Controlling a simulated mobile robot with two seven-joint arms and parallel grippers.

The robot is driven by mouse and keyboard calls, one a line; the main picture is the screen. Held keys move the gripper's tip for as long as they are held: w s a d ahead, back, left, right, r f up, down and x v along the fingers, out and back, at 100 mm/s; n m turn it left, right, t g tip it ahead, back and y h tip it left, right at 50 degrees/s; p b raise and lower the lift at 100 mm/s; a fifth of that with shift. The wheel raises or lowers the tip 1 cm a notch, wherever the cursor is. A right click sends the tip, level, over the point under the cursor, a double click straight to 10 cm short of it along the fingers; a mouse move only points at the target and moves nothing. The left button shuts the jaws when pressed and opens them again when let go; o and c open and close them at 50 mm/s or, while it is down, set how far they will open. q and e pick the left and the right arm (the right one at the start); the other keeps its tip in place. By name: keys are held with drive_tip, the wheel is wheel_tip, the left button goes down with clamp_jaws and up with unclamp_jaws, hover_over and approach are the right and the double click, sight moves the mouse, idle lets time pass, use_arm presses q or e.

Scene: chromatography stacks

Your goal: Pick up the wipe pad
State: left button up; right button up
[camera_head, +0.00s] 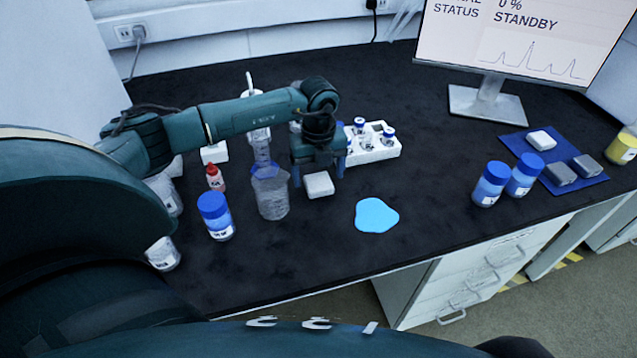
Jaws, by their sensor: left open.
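The wipe pad, a small white block (319,186), is on or just above the black bench near its middle. My left gripper (319,174) is over it, fingers pointing down. The gripper is open, with one finger on each side above the pad; I cannot tell whether they touch it. My right gripper is not in view.
A light-blue puddle (377,215) lies right of the pad. Blue-capped bottles stand at left (216,216) and right (490,184). A blue mat (594,186) holds several small blocks.

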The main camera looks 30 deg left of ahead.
use_arm(q)
drive_tip(key=shift+f, duration=0.9)
drive_tip(key=shift+c, duration=0.2)
